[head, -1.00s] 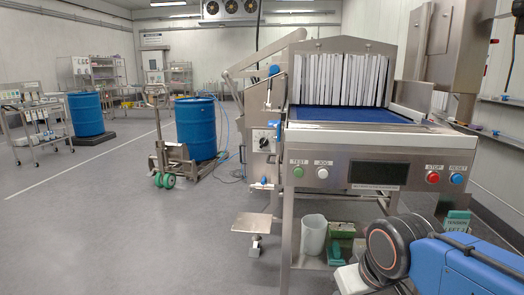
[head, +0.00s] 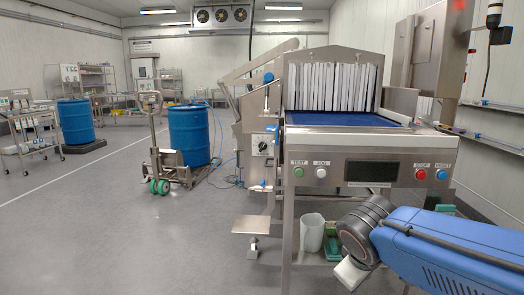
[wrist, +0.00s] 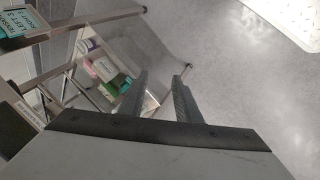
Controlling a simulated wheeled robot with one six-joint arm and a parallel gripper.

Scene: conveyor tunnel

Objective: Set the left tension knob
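A dial with a dark knob on a white plate (head: 263,145) is on the left side of the steel conveyor machine (head: 345,143), below a blue-tipped lever. I cannot read its setting, nor tell for certain that it is the left tension knob. My blue arm reaches in from the right in the head view, low in front of the machine, well away from the dial. My gripper (wrist: 162,92) shows in the wrist view with its two dark fingers apart and nothing between them. A teal sign (wrist: 12,22) there carries partly readable text with "LEFT" and "RIGHT".
The machine front has a green button (head: 299,172), white button (head: 321,172), dark screen (head: 369,171), red button (head: 421,174) and blue button (head: 442,174). A small step plate (head: 255,226) sticks out lower left. A blue barrel (head: 189,135) stands behind.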

